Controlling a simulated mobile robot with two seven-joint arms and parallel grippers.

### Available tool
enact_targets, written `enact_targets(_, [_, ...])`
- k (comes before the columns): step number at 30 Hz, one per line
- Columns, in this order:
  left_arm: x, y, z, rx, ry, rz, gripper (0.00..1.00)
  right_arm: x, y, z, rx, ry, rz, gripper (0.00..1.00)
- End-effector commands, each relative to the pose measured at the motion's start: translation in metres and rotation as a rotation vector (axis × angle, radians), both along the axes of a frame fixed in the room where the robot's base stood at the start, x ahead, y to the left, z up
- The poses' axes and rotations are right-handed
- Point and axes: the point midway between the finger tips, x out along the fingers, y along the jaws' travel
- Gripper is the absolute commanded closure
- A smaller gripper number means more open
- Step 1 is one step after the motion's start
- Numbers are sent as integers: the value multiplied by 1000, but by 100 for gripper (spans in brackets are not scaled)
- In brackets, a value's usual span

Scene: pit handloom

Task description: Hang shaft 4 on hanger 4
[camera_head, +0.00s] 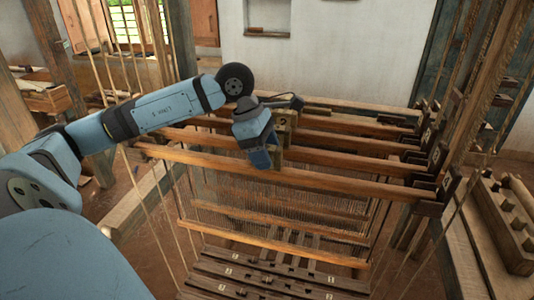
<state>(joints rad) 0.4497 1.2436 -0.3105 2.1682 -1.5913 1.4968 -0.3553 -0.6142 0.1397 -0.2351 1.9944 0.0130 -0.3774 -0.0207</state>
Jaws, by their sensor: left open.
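Several long wooden shaft bars cross the loom one behind another. The nearest upper bar (340,184) runs from the left posts to the dark slotted brackets (450,182) on the right. Small pale number tags show on these brackets, too small to read surely, so I cannot tell which is shaft 4 or hanger 4. My left gripper (266,160) is open, pointing down at the nearest bar near its middle. I cannot tell if it touches the bar. Upright wooden pieces (287,122) stand just behind and right of it, partly hidden. My right gripper is out of view.
A lower bar (290,252) with fine heddle cords hangs beneath. Numbered treadles (270,280) lie at the bottom. Thick slanting posts (480,90) and ropes stand at the right. A wooden bench with pegs (500,215) is at the far right.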

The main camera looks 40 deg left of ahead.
Motion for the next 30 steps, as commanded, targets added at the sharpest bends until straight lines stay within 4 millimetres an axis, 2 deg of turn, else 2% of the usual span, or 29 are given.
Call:
enact_targets(5, [-5, 11, 29, 3, -6, 3, 40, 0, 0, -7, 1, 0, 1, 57])
enact_targets(12, [-16, 30, 82, 1, -6, 2, 40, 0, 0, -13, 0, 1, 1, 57])
enact_targets(18, [-22, 40, 111, 0, -5, 1, 40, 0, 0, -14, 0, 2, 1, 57])
enact_targets(24, [-25, 44, 122, 0, -2, 0, 40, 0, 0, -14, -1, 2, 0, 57])
enact_targets(30, [-25, 44, 122, 0, -1, 0, 40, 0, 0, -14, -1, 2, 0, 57])
